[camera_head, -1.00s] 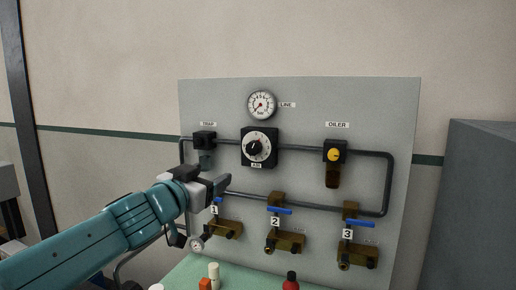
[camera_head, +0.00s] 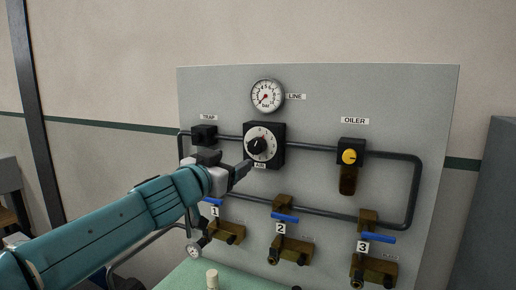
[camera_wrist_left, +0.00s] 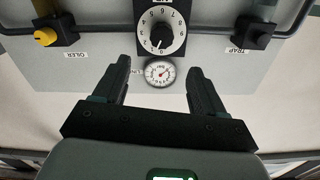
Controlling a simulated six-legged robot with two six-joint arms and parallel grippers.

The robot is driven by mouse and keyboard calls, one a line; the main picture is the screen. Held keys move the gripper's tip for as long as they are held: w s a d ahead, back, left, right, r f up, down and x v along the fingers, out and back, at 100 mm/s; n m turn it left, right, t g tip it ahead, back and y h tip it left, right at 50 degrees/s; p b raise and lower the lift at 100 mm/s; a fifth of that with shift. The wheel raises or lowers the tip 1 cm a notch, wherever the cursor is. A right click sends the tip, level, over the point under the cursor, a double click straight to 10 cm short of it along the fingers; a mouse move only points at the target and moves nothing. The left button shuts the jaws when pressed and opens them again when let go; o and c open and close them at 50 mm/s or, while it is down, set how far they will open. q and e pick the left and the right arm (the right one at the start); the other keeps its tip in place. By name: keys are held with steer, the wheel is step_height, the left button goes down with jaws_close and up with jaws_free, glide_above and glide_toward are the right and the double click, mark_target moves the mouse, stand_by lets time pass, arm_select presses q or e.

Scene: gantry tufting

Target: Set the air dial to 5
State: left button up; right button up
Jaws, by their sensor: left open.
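The air dial (camera_head: 262,145) is a black knob on a round white numbered face, set in a black square block labelled AIR on the grey panel. My left gripper (camera_head: 245,170) is just below and left of the dial in the head view, apart from it as far as I can tell. In the left wrist view the dial (camera_wrist_left: 160,38) appears upside down, beyond the open, empty fingers of the gripper (camera_wrist_left: 160,85). My right gripper is not in view.
A round line gauge (camera_head: 267,96) sits above the dial. The trap (camera_head: 204,135) is left of it, the oiler (camera_head: 350,157) with a yellow knob to the right. Dark pipes and several valves with blue handles run below. A green surface (camera_head: 185,276) lies in front.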

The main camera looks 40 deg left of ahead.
mark_target(254, 147)
arm_select(q)
steer(key=p+x, duration=0.2)
steer(key=x, duration=1.1)
steer(key=shift+a, duration=0.15)
steer(key=shift+w+a+f+p, duration=0.1)
steer(key=shift+w+a+p, duration=0.1)
steer(key=shift+w+p, duration=0.15)
steer(key=shift+w+d, duration=0.1)
steer(key=shift+d, duration=0.1)
steer(key=shift+a, duration=0.1)
steer(key=c, duration=1.1)
